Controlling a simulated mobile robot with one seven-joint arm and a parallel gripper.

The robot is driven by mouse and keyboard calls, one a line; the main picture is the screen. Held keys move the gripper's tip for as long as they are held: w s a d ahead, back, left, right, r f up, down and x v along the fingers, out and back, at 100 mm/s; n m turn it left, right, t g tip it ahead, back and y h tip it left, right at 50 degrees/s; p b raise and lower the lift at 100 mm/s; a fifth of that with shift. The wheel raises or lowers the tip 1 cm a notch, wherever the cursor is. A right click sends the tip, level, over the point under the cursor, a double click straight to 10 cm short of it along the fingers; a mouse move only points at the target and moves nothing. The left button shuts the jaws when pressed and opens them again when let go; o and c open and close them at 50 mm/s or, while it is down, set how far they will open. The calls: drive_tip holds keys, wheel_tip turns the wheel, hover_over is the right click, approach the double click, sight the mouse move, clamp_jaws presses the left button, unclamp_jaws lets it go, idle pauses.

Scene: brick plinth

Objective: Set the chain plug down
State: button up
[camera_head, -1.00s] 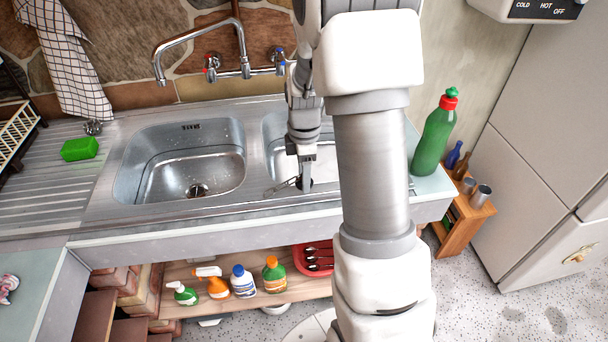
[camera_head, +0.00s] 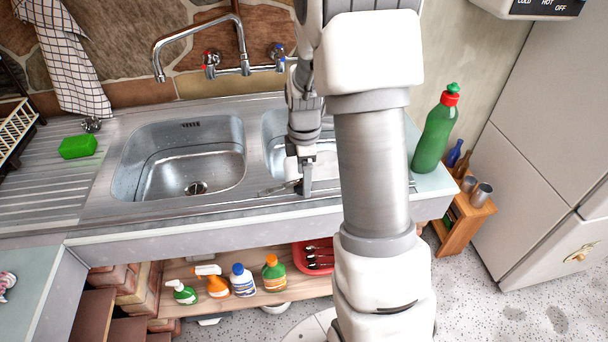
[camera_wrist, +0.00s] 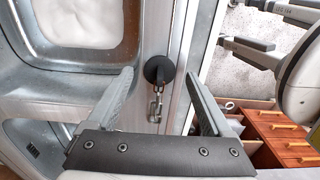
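The chain plug (camera_wrist: 158,69) is a round black stopper with a short metal chain (camera_wrist: 155,103). In the wrist view it rests on the steel rim of the sink, close to the front edge, with the chain running toward my gripper. My gripper (camera_wrist: 161,76) is open, with one finger on each side of the plug and a gap to it on both sides. In the head view my gripper (camera_head: 304,187) is low over the sink's front rim and the plug is mostly hidden by it.
The sink's left basin (camera_head: 190,165) is empty. A tap (camera_head: 240,65) stands behind it. A green sponge (camera_head: 78,146) lies on the drainboard and a green bottle (camera_head: 434,135) stands at the right. Several cleaning bottles (camera_head: 242,280) and a red tray (camera_head: 300,262) sit on the shelf below.

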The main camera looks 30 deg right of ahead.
drive_tip(key=shift+r+p, duration=0.55)
drive_tip(key=shift+r, duration=0.1)
wheel_tip(320, 180, up, 11)
drive_tip(key=s+a+r+m+t, duration=0.2)
drive_tip(key=s+a+r+m, duration=0.3)
drive_tip(key=s+m, duration=0.2)
drive_tip(key=s+a+r+m+t, duration=0.3)
drive_tip(key=s+a+r+m, duration=0.3)
drive_tip(key=s, duration=0.6)
drive_tip(key=shift+r+m+t+p, duration=0.2)
drive_tip(key=shift+m+t+p, duration=0.15)
drive_tip(key=shift+m, duration=0.55)
